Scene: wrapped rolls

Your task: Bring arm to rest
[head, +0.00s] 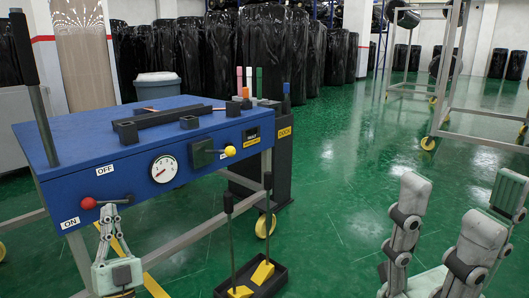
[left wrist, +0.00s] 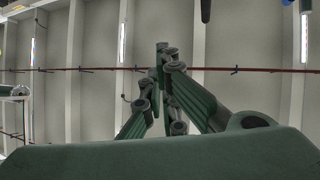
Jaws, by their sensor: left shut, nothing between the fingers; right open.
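My left gripper (head: 114,206) is shut and empty, pointing up in front of the blue console's (head: 230,150) lower left front. Its fingertips are beside the red-knobbed lever (head: 88,203); I cannot tell whether they touch it. In the left wrist view, the closed fingertips (left wrist: 165,50) meet against a pale ceiling. My right gripper (head: 456,208) is open and empty at the lower right of the head view, its fingers spread above the green floor. The rest of both arms is mostly out of view.
The console has a gauge (head: 164,168) and a yellow-knobbed lever (head: 229,151). Two upright black levers stand in a black tray (head: 222,291) on the floor. Wrapped black rolls (head: 270,50) line the back. A wheeled metal rack (head: 445,80) stands at right. Mid-floor is clear.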

